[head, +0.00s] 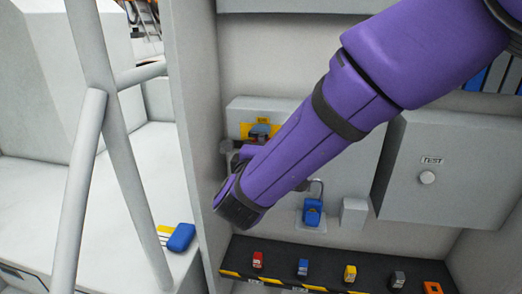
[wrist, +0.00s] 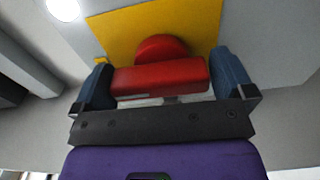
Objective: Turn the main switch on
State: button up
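The main switch is a red handle (wrist: 160,77) with a rounded red hub behind it, on a yellow plate (wrist: 120,30). In the wrist view the handle lies crosswise between the two blue fingers of my gripper (wrist: 162,82). The fingers are spread wide, one at each end of the handle. Any gap there is too small to tell whether they touch it. In the head view the yellow plate (head: 247,131) shows on a grey wall box (head: 240,109), with my gripper (head: 258,137) in front. My purple arm hides much of the box.
A blue padlock (head: 312,212) hangs below the box. A ledge (head: 325,272) with striped edging holds several coloured locks. A grey cabinet marked TEST (head: 455,165) stands right. A wall panel (head: 192,130) stands close left of my wrist. A blue item (head: 181,237) lies beyond it.

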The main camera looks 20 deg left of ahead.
jog(key=v, duration=1)
jog(key=shift+s, duration=0.35)
jog(key=shift+d, duration=0.15)
jog(key=w+d+r+m+g+h, duration=0.1)
jog(key=w+d+r+m+h, duration=0.15)
jog(key=d, duration=0.55)
jog(key=w+d+r+m+g+h, duration=0.2)
jog(key=w+d+h, duration=0.2)
jog(key=d, duration=0.4)
jog(key=w+d+r+m+g+h, duration=0.1)
jog(key=w+d+r+m+h, duration=0.25)
jog(key=d, duration=0.45)
jog(key=s+d+r+m+g+h, duration=0.1)
jog(key=s+d+m+g, duration=0.15)
jog(key=d, duration=0.55)
jog(key=s+d+m+g+h, duration=0.15)
jog(key=d+g, duration=0.25)
jog(key=d, duration=0.5)
jog(key=s+d+r+m+g+y, duration=0.1)
jog(key=s+d+m+y, duration=0.7)
jog(key=s, duration=0.6)
jog(key=shift+s+d+r+m+g, duration=0.25)
jog(key=shift+d+m+g, duration=0.1)
jog(key=shift+d, duration=1)
